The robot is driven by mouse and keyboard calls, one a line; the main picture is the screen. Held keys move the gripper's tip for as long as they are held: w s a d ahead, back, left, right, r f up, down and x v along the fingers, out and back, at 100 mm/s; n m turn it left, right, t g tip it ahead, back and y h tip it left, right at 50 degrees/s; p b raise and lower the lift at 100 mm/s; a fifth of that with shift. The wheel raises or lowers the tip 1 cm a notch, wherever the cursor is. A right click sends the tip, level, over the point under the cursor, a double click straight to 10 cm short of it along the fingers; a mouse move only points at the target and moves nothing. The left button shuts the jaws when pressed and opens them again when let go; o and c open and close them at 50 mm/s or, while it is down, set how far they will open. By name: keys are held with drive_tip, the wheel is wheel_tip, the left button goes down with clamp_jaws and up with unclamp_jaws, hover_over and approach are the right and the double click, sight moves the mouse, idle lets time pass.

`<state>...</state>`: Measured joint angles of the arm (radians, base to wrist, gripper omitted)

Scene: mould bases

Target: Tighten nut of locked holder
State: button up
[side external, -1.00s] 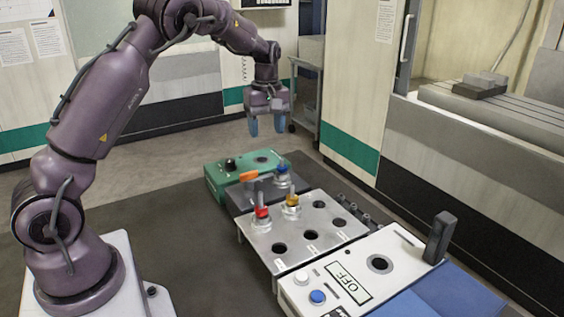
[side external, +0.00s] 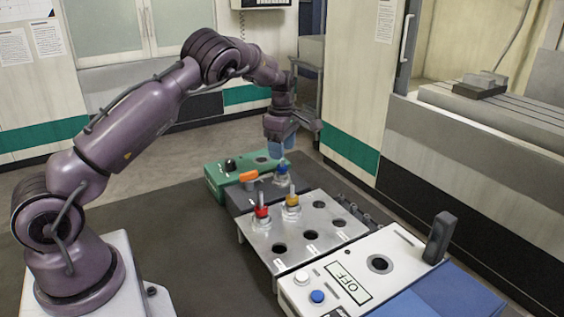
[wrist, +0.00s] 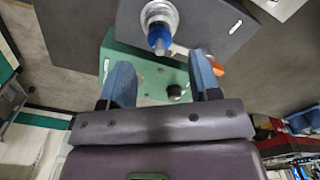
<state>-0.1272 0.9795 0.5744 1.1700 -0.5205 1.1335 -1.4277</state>
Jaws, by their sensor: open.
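A holder with a blue nut (side external: 282,168) stands upright in the dark block (side external: 240,197), beside an orange-handled part (side external: 249,176). The blue nut also shows in the wrist view (wrist: 158,38), ahead of the fingertips. My gripper (side external: 281,146) points down, with its blue fingers just above and behind the blue-nut holder. In the wrist view the two fingers (wrist: 163,80) are apart with nothing between them. The green box (side external: 215,180) lies below the fingers, with a black knob (side external: 230,164) and a round hole on top.
A metal plate (side external: 290,256) bears a red-topped holder (side external: 262,208) and a yellow-topped holder (side external: 292,203), with several empty holes. A white panel (side external: 405,268) marked OFF, with buttons and a dark upright block (side external: 440,238), stands at the front right.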

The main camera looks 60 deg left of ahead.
sight(282, 169)
drive_tip(key=shift+f, duration=2.35)
drive_tip(key=c, duration=0.9)
